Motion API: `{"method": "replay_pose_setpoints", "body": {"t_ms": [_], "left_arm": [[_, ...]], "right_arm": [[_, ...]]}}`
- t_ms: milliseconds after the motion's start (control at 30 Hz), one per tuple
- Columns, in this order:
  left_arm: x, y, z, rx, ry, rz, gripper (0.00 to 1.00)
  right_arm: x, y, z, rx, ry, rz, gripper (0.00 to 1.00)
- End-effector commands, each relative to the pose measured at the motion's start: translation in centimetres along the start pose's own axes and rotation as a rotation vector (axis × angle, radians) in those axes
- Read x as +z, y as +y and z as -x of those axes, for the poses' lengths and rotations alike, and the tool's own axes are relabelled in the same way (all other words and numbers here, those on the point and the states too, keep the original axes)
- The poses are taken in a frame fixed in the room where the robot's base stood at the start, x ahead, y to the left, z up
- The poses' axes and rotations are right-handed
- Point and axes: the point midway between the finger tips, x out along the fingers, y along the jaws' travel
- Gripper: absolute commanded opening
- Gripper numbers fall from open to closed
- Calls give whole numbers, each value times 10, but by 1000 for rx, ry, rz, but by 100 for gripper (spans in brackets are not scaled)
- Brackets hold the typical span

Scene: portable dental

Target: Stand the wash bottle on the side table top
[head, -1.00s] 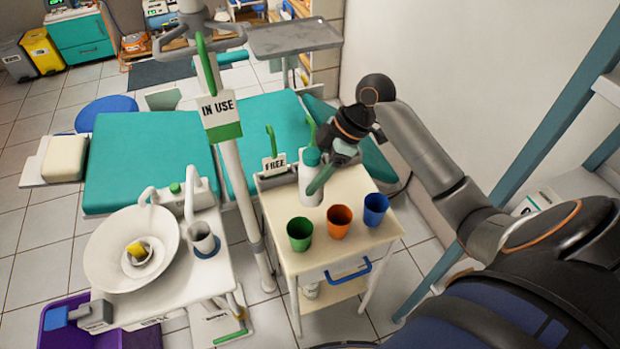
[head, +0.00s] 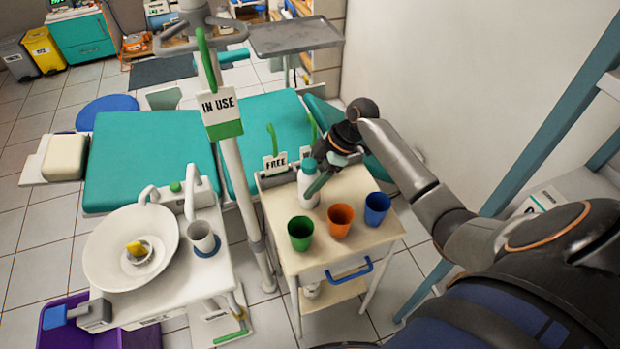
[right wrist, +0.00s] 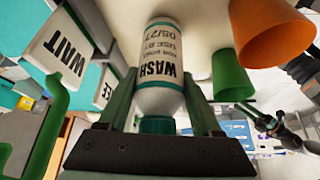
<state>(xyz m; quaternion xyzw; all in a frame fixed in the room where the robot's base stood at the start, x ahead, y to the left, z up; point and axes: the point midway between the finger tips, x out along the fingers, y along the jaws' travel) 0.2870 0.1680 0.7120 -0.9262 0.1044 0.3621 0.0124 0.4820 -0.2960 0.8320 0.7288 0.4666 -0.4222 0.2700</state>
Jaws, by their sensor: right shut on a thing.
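The wash bottle (head: 308,189) is white with a teal cap and looks upright over the rear left part of the cream side table top (head: 345,262). My right gripper (head: 318,180) is shut on it from the right. In the right wrist view the wash bottle (right wrist: 162,72) shows its WASH label and sits between the two green fingers of the gripper (right wrist: 162,112), with its cap towards the camera. Its base appears at or very close to the table top; I cannot tell whether it touches. My left gripper is not in view.
Green (head: 300,233), orange (head: 339,221) and blue (head: 376,208) cups stand in front and to the right of the bottle. A FREE tag (head: 275,163) hangs at the table's back edge. The pole with the IN USE sign (head: 220,112) rises on the left. A wall stands right.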

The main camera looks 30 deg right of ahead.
Motion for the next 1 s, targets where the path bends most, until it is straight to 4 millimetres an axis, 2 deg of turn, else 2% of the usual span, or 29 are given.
{"method": "replay_pose_setpoints", "body": {"t_ms": [167,200,433,467,767,867,1000], "left_arm": [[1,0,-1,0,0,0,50],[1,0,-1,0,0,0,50],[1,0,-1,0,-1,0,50],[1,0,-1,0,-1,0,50],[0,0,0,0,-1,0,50],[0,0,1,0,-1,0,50],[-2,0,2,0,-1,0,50]], "right_arm": [[1,0,-2,2,1,0,0],[2,0,-3,1,0,0,67],[2,0,-2,0,-1,-1,93],[2,0,-2,0,-1,-1,96],[0,0,1,1,0,0,96],[1,1,11,4,-2,0,96],[0,1,39,6,-4,1,96]]}}
